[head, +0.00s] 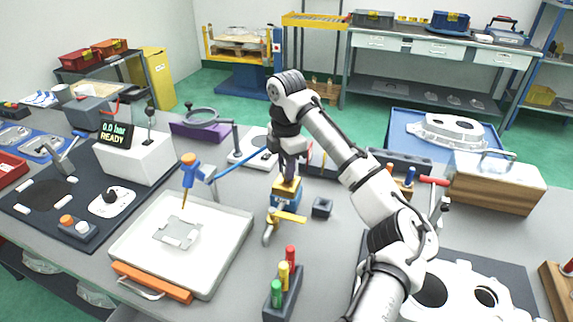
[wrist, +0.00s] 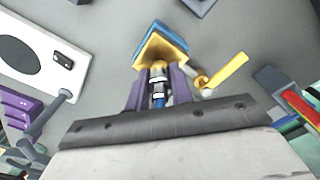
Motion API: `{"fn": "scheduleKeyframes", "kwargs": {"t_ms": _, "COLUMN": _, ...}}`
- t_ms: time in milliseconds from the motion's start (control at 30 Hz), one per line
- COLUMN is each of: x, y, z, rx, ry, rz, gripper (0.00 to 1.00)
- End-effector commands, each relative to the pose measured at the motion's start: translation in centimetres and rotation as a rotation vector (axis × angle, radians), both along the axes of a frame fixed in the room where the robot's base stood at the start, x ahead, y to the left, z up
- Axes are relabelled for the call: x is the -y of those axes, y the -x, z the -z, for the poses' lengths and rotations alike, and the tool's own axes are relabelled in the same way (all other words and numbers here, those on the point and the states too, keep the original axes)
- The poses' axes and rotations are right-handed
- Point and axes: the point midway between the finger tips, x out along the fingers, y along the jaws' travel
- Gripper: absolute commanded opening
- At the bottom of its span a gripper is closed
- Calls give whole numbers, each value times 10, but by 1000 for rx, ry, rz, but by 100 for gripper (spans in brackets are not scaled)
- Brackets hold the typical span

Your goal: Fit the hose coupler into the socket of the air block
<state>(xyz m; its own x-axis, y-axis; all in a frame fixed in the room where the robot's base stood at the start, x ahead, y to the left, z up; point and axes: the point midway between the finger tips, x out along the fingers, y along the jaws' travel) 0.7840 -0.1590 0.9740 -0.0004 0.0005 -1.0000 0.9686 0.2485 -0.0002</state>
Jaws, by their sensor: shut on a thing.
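The air block (head: 285,197) is a blue block with a brass-yellow top, standing on the table with a yellow lever (head: 292,216) at its front. My gripper (head: 287,177) points down right above the block. In the wrist view, its purple fingers (wrist: 158,72) are shut on the hose coupler (wrist: 157,88), a metal piece with blue bands. The coupler is in line with the brass face of the air block (wrist: 160,46). The fingers hide the socket, so I cannot tell whether the coupler's tip is inside it. A blue hose (head: 240,163) runs left from the gripper.
A small dark block (head: 321,207) stands right of the air block. A white tray (head: 222,262) with a blue tool over a grey plate lies to the left. A rack with red, yellow and green pegs (head: 284,285) stands in front. Clear table lies between them.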

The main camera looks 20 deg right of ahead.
Motion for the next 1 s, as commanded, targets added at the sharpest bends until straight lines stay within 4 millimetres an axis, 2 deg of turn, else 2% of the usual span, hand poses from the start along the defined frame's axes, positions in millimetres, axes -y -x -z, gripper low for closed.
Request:
{"fn": "scheduleKeyframes", "kwargs": {"t_ms": 667, "x": 0, "y": 0, "z": 17, "rx": 0, "ry": 0, "rz": 0, "gripper": 0}}
{"fn": "scheduleKeyframes", "kwargs": {"t_ms": 700, "x": 0, "y": 0, "z": 16, "rx": 0, "ry": 0, "rz": 0, "gripper": 28}}
{"fn": "scheduleKeyframes", "kwargs": {"t_ms": 867, "x": 0, "y": 0, "z": 16, "rx": 0, "ry": 0, "rz": 0, "gripper": 48}}
{"fn": "scheduleKeyframes", "kwargs": {"t_ms": 1000, "x": 0, "y": 0, "z": 16, "rx": 0, "ry": 0, "rz": 0, "gripper": 48}}
